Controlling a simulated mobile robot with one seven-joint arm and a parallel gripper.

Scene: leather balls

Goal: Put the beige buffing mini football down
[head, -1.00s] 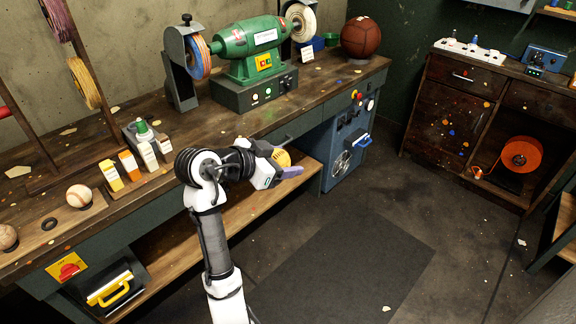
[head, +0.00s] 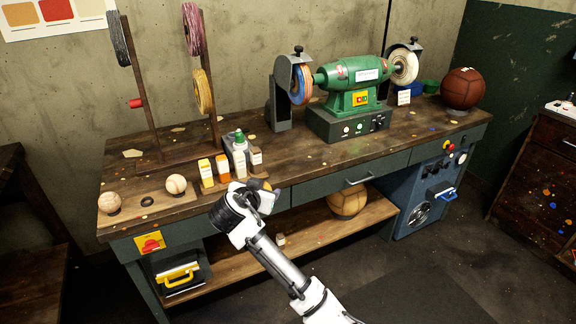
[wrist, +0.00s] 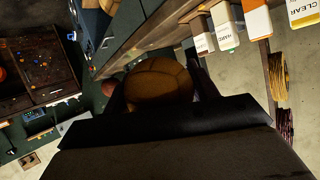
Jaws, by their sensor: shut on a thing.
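The beige mini football (wrist: 158,82) sits between the fingers of my gripper (wrist: 160,90) in the wrist view. It looks tan-brown with panel seams, in shadow, and its lower part is hidden behind the gripper's dark body. In the head view my gripper (head: 264,185) is at the bench's front edge, just right of the small bottles. Only a small orange-yellow patch shows at its tip there, and the ball is mostly hidden. My gripper is shut on the ball.
The workbench (head: 300,165) holds a green buffing machine (head: 352,90), a brown ball (head: 462,88), bottles (head: 222,167) and a board with two small balls (head: 176,184) and an empty dark ring (head: 147,201). A larger tan ball (head: 347,200) rests on the lower shelf. Bench space before the machine is clear.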

